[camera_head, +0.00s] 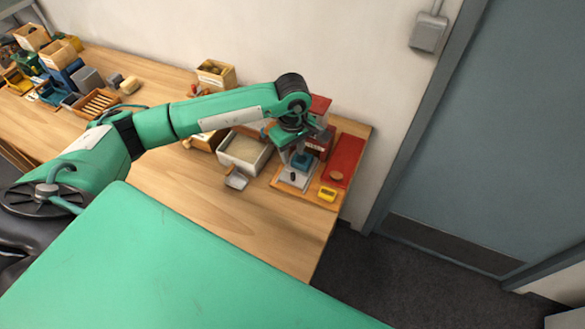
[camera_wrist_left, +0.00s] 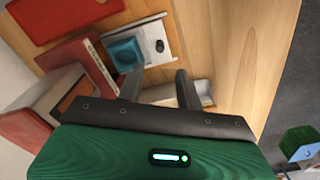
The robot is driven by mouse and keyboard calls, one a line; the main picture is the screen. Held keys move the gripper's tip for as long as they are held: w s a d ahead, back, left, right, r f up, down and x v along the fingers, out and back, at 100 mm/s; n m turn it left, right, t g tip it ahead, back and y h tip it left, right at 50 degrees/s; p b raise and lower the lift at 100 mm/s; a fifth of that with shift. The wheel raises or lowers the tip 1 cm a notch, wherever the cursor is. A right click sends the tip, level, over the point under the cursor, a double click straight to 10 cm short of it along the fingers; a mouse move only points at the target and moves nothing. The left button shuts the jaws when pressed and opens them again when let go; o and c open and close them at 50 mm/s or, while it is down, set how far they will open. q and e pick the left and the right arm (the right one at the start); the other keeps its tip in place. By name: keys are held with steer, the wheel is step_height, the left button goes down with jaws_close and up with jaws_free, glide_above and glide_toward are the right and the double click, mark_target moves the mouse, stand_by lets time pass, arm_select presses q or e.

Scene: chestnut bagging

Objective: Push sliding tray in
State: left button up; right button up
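The sliding tray (camera_head: 290,183) is a pale flat plate at the foot of the red and grey machine (camera_head: 319,138), near the table's right end. A small black knob sits on the tray, and a blue block (camera_head: 301,160) is at its machine end. In the left wrist view the tray (camera_wrist_left: 166,34) shows beyond the fingers, with the blue block (camera_wrist_left: 124,54) on it. My left gripper (camera_wrist_left: 157,78) is open, its two fingers apart, with nothing clearly held between them. In the head view my left gripper (camera_head: 290,148) is over the machine area and partly hides it. My right gripper is not in view.
A white bin (camera_head: 266,158) with pale contents stands left of the machine, with a small grey scoop-like item (camera_head: 236,181) before it. A red mat (camera_head: 347,155) and a yellow item (camera_head: 327,194) lie to the right. The table front is clear.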

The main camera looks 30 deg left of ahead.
mark_target(293, 173)
arm_select(q)
step_height(293, 173, down, 9)
steer(key=p, duration=0.3)
steer(key=shift+f, duration=0.35)
steer(key=shift+c, duration=0.5)
jaws_close()
